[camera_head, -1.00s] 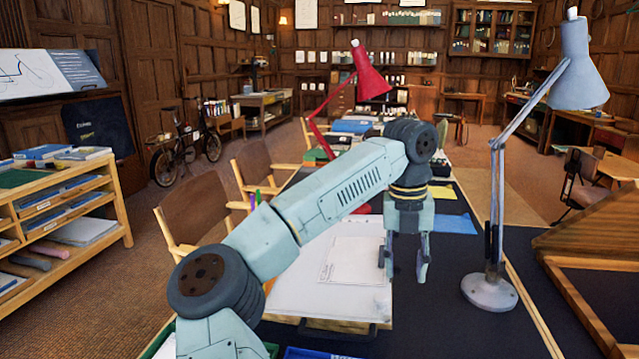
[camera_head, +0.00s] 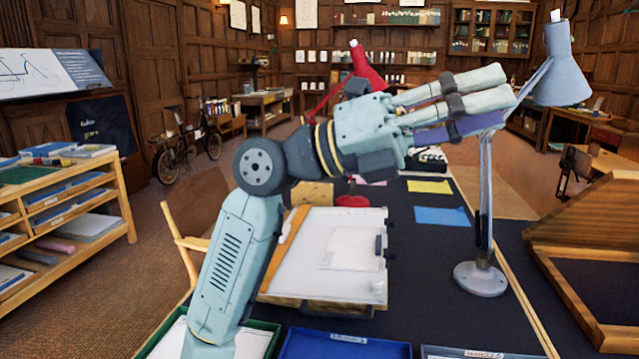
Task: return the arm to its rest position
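My pale green arm rises from the bottom of the head view and bends at a dark joint. My gripper (camera_head: 500,98) is raised above the desk and points right, its long fingers roughly level. The fingers overlap from this angle, so the gap between them is hard to judge. I see no object held in them. The fingertips overlap the grey-blue desk lamp (camera_head: 558,75) in the picture; whether they touch it I cannot tell.
A drawing board (camera_head: 310,270) with paper lies on the dark desk below my arm. A blue tray (camera_head: 340,345) and a green tray (camera_head: 262,326) line the near edge. A red lamp (camera_head: 367,68) stands behind. A wooden frame (camera_head: 575,240) is at right.

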